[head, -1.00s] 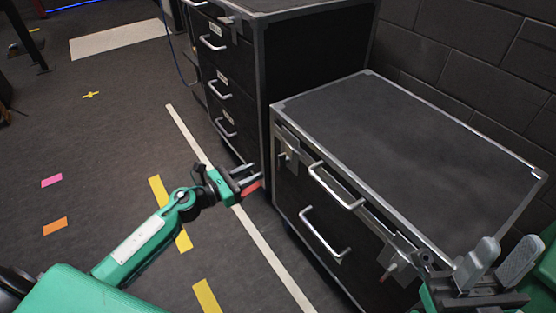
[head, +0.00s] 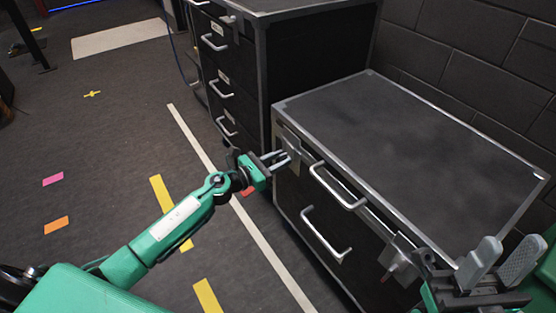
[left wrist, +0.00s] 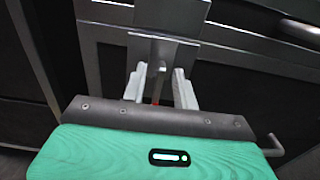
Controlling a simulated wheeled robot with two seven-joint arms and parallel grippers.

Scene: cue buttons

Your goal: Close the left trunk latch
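The black trunk (head: 400,135) with metal edges stands at the right in the head view. Its left latch is a metal plate and lever (left wrist: 160,50) on the front face near the left corner; in the head view my left gripper partly hides it. My left gripper (head: 288,160) is open at this latch. In the left wrist view its two fingers (left wrist: 160,85) stand on either side of the latch lever, with a red bit between them. Whether they touch the lever I cannot tell. The right latch (head: 397,255) is at the front right. My right gripper (head: 498,265) is open and empty beside the trunk's right end.
Two silver handles, an upper one (head: 338,188) and a lower one (head: 325,235), stick out from the trunk's front to the right of my left gripper. A taller drawer cabinet (head: 300,60) stands behind. The floor at left is clear with tape marks (head: 170,205).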

